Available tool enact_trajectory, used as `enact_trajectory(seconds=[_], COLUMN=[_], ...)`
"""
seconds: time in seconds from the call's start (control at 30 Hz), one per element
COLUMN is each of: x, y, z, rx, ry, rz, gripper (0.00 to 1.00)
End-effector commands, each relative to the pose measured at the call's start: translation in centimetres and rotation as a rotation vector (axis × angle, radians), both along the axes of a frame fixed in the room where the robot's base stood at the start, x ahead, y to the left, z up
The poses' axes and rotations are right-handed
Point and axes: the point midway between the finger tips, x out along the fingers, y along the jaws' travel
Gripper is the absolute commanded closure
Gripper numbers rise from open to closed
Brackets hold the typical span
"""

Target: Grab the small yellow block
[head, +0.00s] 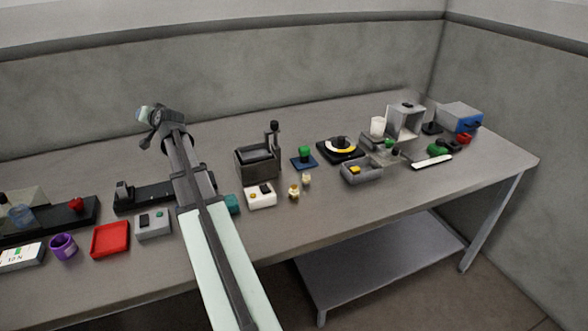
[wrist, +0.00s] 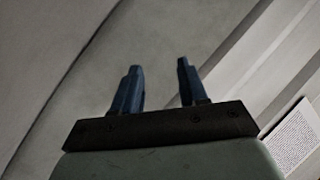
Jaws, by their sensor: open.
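A small yellow piece (head: 354,170) shows in the head view at the grey open box (head: 366,175), right of the table's middle. It is too small to tell for certain that it is a block. Two small yellowish-tan pieces, one nearer (head: 294,191) and one farther (head: 306,179), stand on the table left of that box. My gripper (head: 146,114) is raised high above the back left of the table, far from all of these. In the wrist view my gripper (wrist: 158,82) has its two blue fingers apart with nothing between them.
A red tray (head: 110,240) and purple mug (head: 63,246) are at the left. The table's front right (head: 400,200) is clear.

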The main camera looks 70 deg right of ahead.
Motion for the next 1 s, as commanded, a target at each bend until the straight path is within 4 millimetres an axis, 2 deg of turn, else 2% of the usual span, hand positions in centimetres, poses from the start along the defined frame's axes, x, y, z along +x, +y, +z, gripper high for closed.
enact_trajectory(seconds=[0.03, 0.17, 0.3, 0.47, 0.6, 0.67, 0.8, 0.87, 1.0], x=[-1.8, -6.2, -11.6, -18.5, -25.6, -28.9, -36.8, -40.4, -49.3], y=[-2.4, -7.5, -12.6, -17.7, -21.4, -22.5, -24.4, -24.9, -25.2], z=[0.6, 1.4, 1.9, 1.1, -0.6, -1.6, -3.6, -4.4, -5.5], rx=[-0.035, -0.116, -0.163, -0.127, 0.002, 0.083, 0.286, 0.378, 0.598], ry=[0.020, 0.091, 0.180, 0.303, 0.422, 0.473, 0.576, 0.616, 0.694], rz=[-0.026, -0.076, -0.132, -0.207, -0.306, -0.361, -0.524, -0.609, -0.844], gripper=[0.57, 0.57, 0.57, 0.57, 0.57, 0.57, 0.57, 0.57, 0.57])
